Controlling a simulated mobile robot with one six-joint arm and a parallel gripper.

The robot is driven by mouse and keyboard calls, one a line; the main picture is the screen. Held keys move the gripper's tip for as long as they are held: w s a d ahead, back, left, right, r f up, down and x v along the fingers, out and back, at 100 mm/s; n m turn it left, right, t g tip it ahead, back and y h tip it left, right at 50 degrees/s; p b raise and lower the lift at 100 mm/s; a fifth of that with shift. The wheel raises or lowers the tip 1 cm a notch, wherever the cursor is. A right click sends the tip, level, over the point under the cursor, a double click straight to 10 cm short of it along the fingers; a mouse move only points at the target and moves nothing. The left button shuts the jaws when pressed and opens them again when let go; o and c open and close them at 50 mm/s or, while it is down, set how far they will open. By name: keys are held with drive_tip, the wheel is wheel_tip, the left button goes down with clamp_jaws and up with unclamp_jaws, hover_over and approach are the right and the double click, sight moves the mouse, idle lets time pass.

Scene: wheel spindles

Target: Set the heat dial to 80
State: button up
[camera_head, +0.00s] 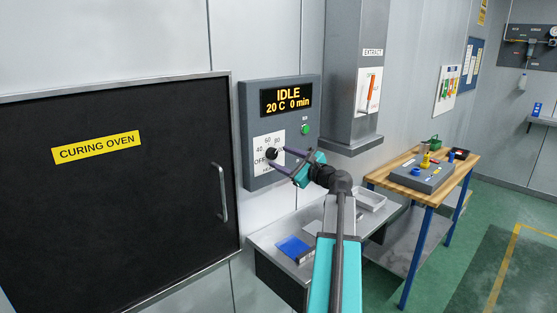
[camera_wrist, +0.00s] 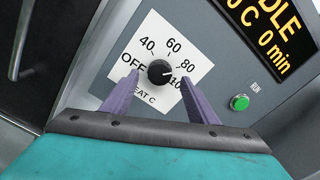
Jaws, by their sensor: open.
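The heat dial is a round black knob (camera_wrist: 160,72) on a white scale plate (camera_wrist: 157,30) marked OFF, 40, 60, 80 and 100. In the head view the dial (camera_head: 271,153) sits low on the grey control panel (camera_head: 252,112). A small light mark on the knob seems to face right, towards the 80 and 100 side, but it is too small to be sure. My gripper (camera_wrist: 160,80) is open, with one purple finger on each side of the knob; I see a gap on both sides. It also shows in the head view (camera_head: 279,160). The fingers partly cover the plate.
The display (camera_wrist: 270,32) on the panel reads IDLE, 20 C, 0 min. A green RUN button (camera_wrist: 239,102) sits right of the dial. The dark curing oven door (camera_head: 120,210) is shut at left. A grey extract box (camera_head: 352,70) stands out at right.

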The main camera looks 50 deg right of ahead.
drive_tip(key=s+b, duration=0.3)
drive_tip(key=s, duration=0.7)
drive_tip(key=shift+s+a, duration=0.4)
